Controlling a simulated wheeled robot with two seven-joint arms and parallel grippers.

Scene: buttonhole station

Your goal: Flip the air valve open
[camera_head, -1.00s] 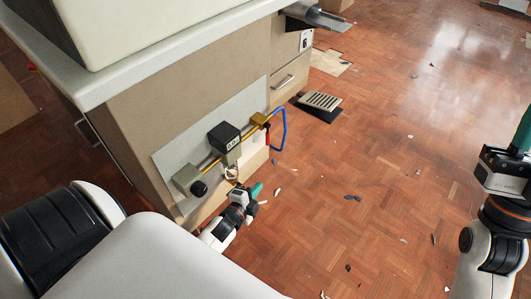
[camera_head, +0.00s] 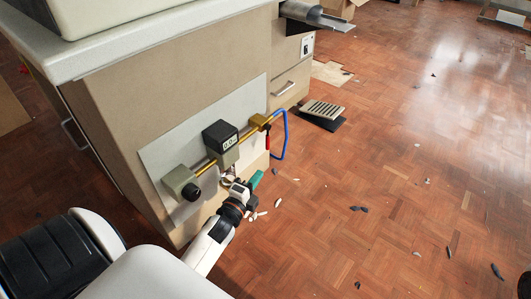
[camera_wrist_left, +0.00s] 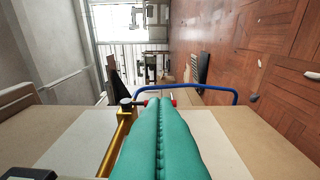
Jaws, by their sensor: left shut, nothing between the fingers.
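The air valve is a brass block (camera_head: 260,121) on the panel at the right end of a brass pipe. Its red lever (camera_head: 267,141) points down from the block. My left gripper (camera_head: 257,179), with teal fingers, is below the lever and apart from it in the head view. In the left wrist view the teal fingers (camera_wrist_left: 158,115) are pressed together with nothing between them. My right gripper is out of view.
A blue hose (camera_head: 286,135) loops from the valve and crosses ahead in the left wrist view (camera_wrist_left: 190,87). A gauge box (camera_head: 221,136) and a grey regulator with black knob (camera_head: 182,184) sit along the pipe. A foot pedal (camera_head: 322,110) stands on the floor, with scattered scraps.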

